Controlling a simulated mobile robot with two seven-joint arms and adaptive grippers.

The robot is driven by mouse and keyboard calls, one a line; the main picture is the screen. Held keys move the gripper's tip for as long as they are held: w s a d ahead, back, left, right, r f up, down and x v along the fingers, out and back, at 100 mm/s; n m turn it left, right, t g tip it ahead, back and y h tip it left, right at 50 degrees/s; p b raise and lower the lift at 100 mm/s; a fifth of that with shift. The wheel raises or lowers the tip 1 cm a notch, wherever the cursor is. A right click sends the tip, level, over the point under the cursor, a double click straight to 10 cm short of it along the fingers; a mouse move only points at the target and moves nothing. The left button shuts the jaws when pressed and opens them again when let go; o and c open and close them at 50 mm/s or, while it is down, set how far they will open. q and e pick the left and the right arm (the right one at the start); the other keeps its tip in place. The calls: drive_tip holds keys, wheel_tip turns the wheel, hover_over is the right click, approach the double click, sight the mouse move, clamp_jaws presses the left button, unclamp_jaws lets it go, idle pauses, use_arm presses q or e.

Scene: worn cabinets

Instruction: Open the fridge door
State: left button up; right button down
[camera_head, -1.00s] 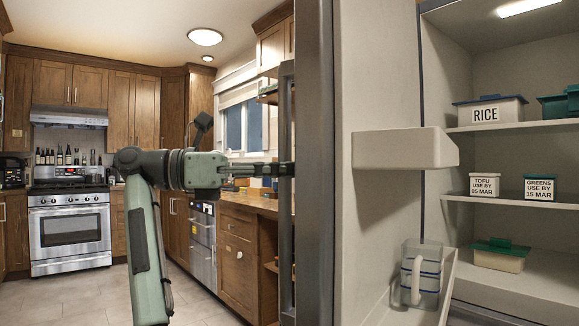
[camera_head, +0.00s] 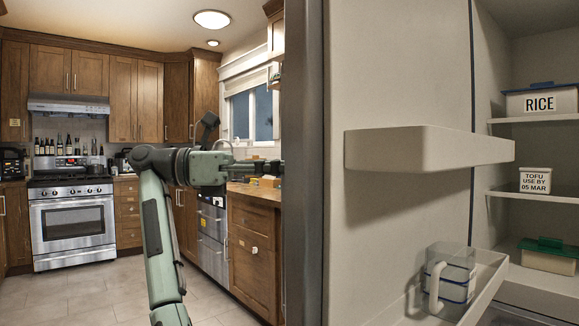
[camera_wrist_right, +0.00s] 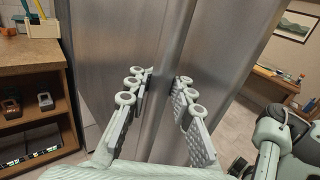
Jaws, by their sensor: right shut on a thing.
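The fridge door (camera_head: 398,60) stands open, its pale inner side facing me in the head view, with its dark steel edge (camera_head: 305,120) toward the kitchen. The lit fridge interior (camera_head: 530,60) shows at right. My right gripper (camera_wrist_right: 165,80) is shut on the vertical steel door handle (camera_wrist_right: 175,40), one finger on each side of it in the wrist view. In the head view my right arm's fingers (camera_head: 268,167) reach the door edge, which hides their tips. The outer steel face (camera_wrist_right: 105,60) of the door shows in the wrist view. My left gripper is out of view.
The door carries a white bin (camera_head: 420,148) and a lower bin (camera_head: 490,285) with a clear jug (camera_head: 452,275). Wooden cabinets (camera_head: 252,250) stand beyond my arm. Open floor (camera_head: 95,292) lies at left.

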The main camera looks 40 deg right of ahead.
sight(280, 105)
drive_tip(key=shift+a, duration=0.2)
drive_tip(key=c, duration=1.4)
unclamp_jaws()
drive_tip(key=shift+a, duration=0.15)
drive_tip(key=shift+c, duration=0.2)
drive_tip(key=shift+r, duration=0.15)
wheel_tip(280, 105, up, 10)
drive_tip(key=shift+f, duration=0.1)
